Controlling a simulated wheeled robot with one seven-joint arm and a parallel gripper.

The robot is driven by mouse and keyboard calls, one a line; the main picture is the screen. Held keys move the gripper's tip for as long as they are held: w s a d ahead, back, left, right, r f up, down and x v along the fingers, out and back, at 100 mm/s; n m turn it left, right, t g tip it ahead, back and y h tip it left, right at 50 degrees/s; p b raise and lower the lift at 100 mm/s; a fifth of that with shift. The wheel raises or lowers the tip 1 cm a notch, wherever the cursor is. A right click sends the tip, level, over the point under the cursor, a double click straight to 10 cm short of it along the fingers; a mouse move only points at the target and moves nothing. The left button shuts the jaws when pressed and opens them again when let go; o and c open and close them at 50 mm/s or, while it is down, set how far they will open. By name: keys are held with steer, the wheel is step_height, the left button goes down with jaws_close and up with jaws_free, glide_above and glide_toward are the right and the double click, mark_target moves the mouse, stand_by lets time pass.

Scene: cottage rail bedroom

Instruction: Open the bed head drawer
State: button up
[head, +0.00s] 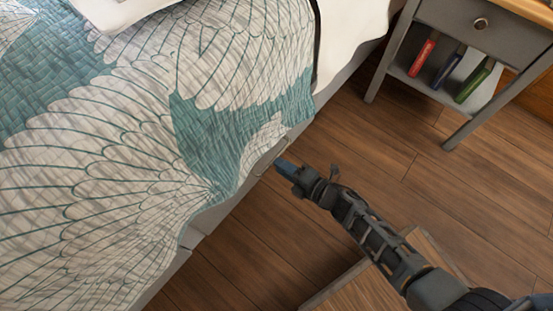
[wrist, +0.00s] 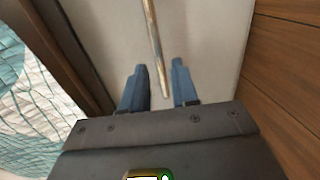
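The bed's side (head: 335,85) has pale drawer fronts low under the quilt. In the head view my gripper (head: 281,165) is close to this front, just beyond the quilt's hanging edge. In the wrist view the pale drawer front (wrist: 208,30) fills the middle, with a long thin metal handle bar (wrist: 152,30) on it. My gripper (wrist: 158,66) has two blue fingers spread apart, one on each side of the bar's lower end. Gaps show between the bar and both fingers. I cannot tell how far the fingertips reach past the bar.
The patterned quilt (head: 110,165) hangs over the bed's side, left of my gripper. A grey nightstand (head: 455,30) with several books on its shelf stands at upper right. A wooden-topped piece (head: 365,290) is below my arm. Wooden floor (head: 375,150) between is clear.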

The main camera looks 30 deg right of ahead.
steer(key=shift+b+x, duration=0.55)
steer(key=shift+x, duration=1.65)
steer(key=shift+a, duration=0.1)
steer(key=shift+s, duration=0.1)
jaws_close()
